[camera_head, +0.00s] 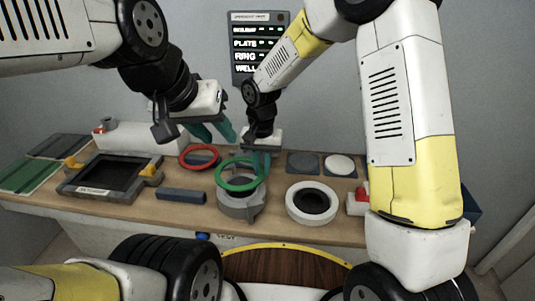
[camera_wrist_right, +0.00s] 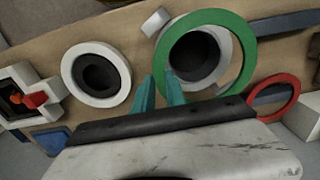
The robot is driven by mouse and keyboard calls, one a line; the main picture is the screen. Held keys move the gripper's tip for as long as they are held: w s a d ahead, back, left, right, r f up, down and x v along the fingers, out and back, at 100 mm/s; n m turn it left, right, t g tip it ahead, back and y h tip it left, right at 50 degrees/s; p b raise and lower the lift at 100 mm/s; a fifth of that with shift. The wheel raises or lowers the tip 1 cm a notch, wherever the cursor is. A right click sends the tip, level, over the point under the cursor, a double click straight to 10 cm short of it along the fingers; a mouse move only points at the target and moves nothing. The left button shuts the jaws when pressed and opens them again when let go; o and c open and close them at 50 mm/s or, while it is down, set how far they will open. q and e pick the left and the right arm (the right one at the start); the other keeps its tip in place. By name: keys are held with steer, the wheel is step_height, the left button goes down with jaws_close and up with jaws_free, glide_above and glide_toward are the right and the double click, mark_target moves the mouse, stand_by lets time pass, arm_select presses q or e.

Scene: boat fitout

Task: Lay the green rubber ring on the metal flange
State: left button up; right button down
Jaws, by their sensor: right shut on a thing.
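The green rubber ring (camera_head: 237,188) is held by its right edge in my right gripper (camera_head: 262,160). In the right wrist view the ring (camera_wrist_right: 207,15) passes at the two teal fingertips (camera_wrist_right: 160,92), which are shut on its rim. The grey metal flange (camera_head: 238,210) stands on the bench below the ring, with lugs on its side. In the right wrist view the flange (camera_wrist_right: 222,42) shows through the ring, off-centre toward its left. The ring looks above the flange; whether they touch I cannot tell. My left gripper (camera_head: 212,132) is open and empty, behind and left.
A red ring (camera_head: 199,164) lies left of the flange and a white ring-shaped part (camera_head: 293,208) lies right. A dark bar (camera_head: 181,195), a black framed tray (camera_head: 68,184) and round and square plates (camera_head: 339,165) are also on the bench. A sign panel (camera_head: 258,18) hangs on the wall.

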mark_target(261, 192)
steer(key=shift+f, duration=2.9)
steer(key=shift+f, duration=0.1)
steer(key=c, duration=1.3)
jaws_free()
steer(key=shift+s, duration=0.1)
steer(key=shift+a, duration=0.1)
